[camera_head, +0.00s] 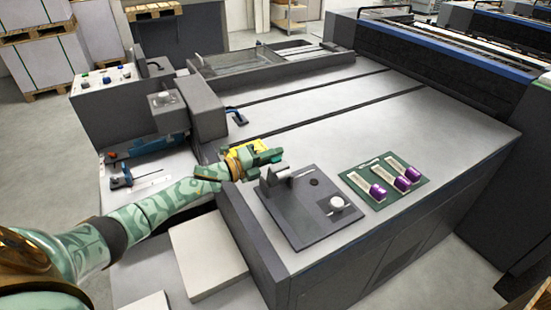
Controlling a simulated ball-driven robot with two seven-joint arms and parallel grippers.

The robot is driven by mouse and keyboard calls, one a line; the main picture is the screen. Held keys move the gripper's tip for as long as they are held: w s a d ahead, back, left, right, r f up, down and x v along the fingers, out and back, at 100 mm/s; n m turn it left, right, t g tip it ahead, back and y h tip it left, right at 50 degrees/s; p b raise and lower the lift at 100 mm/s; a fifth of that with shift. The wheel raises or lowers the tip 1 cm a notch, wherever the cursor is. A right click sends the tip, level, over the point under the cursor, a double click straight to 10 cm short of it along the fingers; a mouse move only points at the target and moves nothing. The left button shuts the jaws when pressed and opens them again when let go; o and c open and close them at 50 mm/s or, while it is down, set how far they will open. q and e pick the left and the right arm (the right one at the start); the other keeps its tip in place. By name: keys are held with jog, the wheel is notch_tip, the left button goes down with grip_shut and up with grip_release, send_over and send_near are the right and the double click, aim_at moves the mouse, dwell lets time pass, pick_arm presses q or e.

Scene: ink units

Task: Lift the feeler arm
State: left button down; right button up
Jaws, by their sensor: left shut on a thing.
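My patterned green left arm comes in from the left. Its gripper (274,157) is shut at the upper end of the small feeler arm (280,169), a pale metal piece over a dark bracket. The fingers cover part of it, so the exact grip is hidden. The feeler arm belongs to a dark grey base plate (305,219) lying on the near end of the machine table. My right gripper is not in view.
A round white knob (336,203) sits on the plate's right part. To the right, a green board (385,163) bears pale strips and purple pieces. A yellow item (244,147) lies behind my gripper. A grey control column (202,106) stands left. The table's middle (400,120) is clear.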

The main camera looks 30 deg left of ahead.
pick_arm(q)
jog(key=shift+w+a+f, duration=0.1)
jog(key=shift+a, duration=0.3)
jog(key=c, duration=1.4)
grip_release()
jog(key=shift+c, duration=0.2)
jog(key=shift+s+a, duration=0.15)
jog(key=shift+s, duration=0.2)
jog(key=p+v, duration=0.2)
jog(key=v, duration=1.3)
jog(key=shift+s+a, duration=0.2)
